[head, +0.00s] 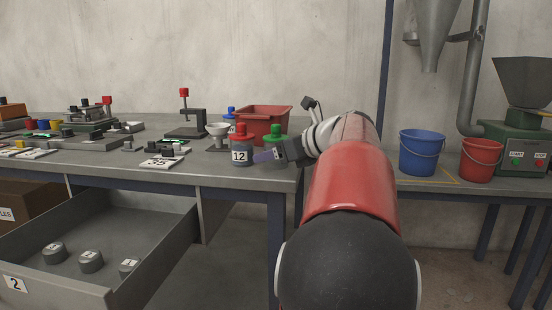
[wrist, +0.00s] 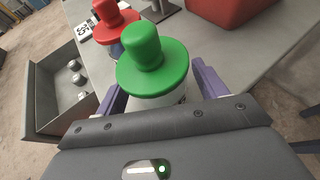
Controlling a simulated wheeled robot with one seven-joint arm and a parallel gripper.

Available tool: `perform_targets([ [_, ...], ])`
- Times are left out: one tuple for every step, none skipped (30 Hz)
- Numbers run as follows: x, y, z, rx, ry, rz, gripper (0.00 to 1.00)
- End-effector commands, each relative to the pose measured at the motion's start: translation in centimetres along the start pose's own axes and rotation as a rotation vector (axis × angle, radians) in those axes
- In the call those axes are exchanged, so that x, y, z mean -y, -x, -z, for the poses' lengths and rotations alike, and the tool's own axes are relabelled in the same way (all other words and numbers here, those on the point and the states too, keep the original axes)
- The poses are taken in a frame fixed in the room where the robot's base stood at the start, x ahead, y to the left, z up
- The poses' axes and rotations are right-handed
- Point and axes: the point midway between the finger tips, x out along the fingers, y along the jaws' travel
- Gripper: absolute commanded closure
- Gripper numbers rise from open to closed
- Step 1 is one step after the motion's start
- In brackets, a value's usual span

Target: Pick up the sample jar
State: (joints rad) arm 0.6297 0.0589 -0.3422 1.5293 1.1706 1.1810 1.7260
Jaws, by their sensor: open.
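Several jars with knobbed lids stand near the right end of the table. The green-lidded jar (head: 275,133) is partly hidden behind my gripper (head: 274,154) in the head view. In the wrist view its green lid (wrist: 150,62) sits between the two purple fingers of my gripper (wrist: 160,90), which are open with one on each side. Contact with the jar body cannot be told. A red-lidded jar labelled 12 (head: 242,150) stands just beside it, its red lid also in the wrist view (wrist: 112,20). A blue-lidded jar (head: 231,112) is farther back, mostly hidden.
A red bin (head: 264,118) stands close behind the jars. A white funnel-shaped cup (head: 218,131) and a stand with a red knob (head: 185,115) are to the left. An open drawer (head: 130,215) juts out below. Blue (head: 422,155) and red buckets (head: 481,162) stand on the right bench.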

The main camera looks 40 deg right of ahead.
Motion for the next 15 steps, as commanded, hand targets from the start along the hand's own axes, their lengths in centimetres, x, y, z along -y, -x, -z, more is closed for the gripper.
perform_targets([
  [0.0, 0.03, -0.02, 0.0, 0.0, 0.0, 0.29],
  [0.0, 0.04, -0.02, 0.0, 0.0, 0.0, 0.32],
  [-0.01, 0.04, -0.02, 0.0, 0.001, 0.0, 0.37],
  [-0.01, 0.04, -0.02, 0.0, 0.001, 0.0, 0.41],
  [-0.01, 0.05, -0.02, 0.0, 0.001, 0.0, 0.45],
  [-0.01, 0.05, -0.02, 0.0, 0.001, 0.0, 0.5],
  [-0.01, 0.05, -0.02, 0.0, 0.001, 0.0, 0.54],
  [-0.01, 0.05, -0.02, 0.0, 0.001, 0.0, 0.58],
  [-0.01, 0.06, -0.02, 0.0, 0.001, 0.0, 0.63],
  [-0.01, 0.06, -0.02, 0.0, 0.001, 0.0, 0.67],
  [-0.01, 0.06, -0.02, 0.0, 0.001, 0.0, 0.71],
  [-0.01, 0.06, -0.02, 0.0, 0.001, 0.0, 0.76],
  [-0.02, 0.07, -0.04, 0.0, 0.001, 0.0, 0.77],
  [-0.02, 0.07, -0.04, 0.0, 0.001, 0.0, 0.77],
  [-0.02, 0.07, -0.04, 0.0, 0.001, 0.0, 0.77],
])
